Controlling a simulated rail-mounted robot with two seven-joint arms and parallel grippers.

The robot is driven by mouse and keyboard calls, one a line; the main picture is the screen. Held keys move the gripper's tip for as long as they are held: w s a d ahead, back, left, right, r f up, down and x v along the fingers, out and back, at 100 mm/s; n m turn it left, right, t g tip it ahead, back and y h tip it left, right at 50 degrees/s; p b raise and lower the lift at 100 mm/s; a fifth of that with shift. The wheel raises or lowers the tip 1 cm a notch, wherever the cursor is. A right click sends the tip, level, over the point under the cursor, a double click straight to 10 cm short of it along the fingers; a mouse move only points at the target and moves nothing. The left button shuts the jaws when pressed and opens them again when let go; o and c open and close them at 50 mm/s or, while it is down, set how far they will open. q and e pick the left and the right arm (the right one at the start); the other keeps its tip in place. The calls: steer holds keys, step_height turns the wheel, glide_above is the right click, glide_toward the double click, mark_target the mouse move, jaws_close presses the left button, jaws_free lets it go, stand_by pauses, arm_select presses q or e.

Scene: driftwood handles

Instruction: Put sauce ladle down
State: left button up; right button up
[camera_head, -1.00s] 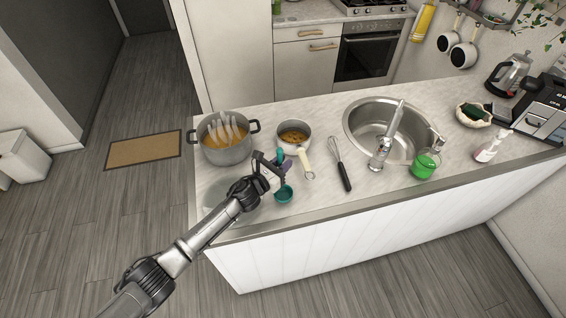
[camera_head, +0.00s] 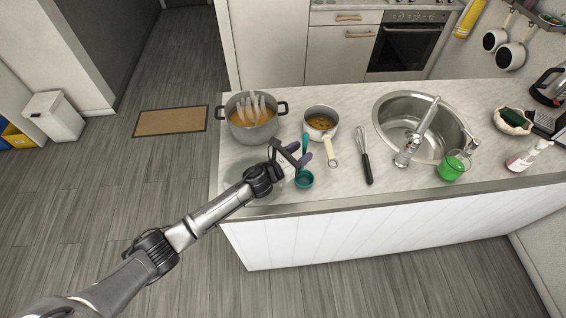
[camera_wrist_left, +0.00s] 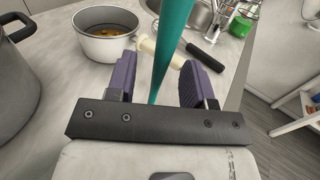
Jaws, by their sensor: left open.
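The teal sauce ladle (camera_head: 304,179) has its bowl at the front of the counter, right of the large pot, with its handle rising from it. I cannot tell whether the bowl rests on the counter. My left gripper (camera_head: 299,155) is open beside the ladle, above the counter. In the left wrist view the ladle's teal handle (camera_wrist_left: 172,45) runs between the spread purple fingers of the left gripper (camera_wrist_left: 160,80); its bowl is hidden there. My right gripper is not in view.
Bare counter shows between ladle and whisk.

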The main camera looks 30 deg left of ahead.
arm_select(q)
steer(key=v, duration=0.9)
steer(key=shift+d, duration=0.1)
steer(key=s+f+n+y, duration=0.1)
steer(key=s+n+y, duration=0.1)
steer(key=n, duration=0.3)
steer(key=s+f+n+y, duration=0.1)
steer(key=s+n+y, duration=0.1)
steer(key=n, duration=0.3)
steer(key=s+f+n+g+y, duration=0.1)
steer(key=s+n+y, duration=0.1)
steer(key=n, duration=0.3)
steer(key=shift+s+d+f, duration=0.15)
steer(key=shift+s, duration=0.3)
steer(key=shift+s+d+f, duration=0.1)
steer(key=shift+s, duration=0.35)
steer(key=s+f+n+g, duration=0.2)
steer(key=s+n+g, duration=0.4)
steer(key=s+n, duration=0.6)
steer(key=s+f+n+g+y, duration=0.1)
steer(key=s+n+g, duration=0.4)
steer(key=s+n, duration=0.6)
steer(key=s, duration=0.4)
steer(key=shift+s+d+f+n+g, duration=0.2)
steer(key=shift+d+f+n+g, duration=0.05)
steer(key=shift+f+n+g, duration=0.15)
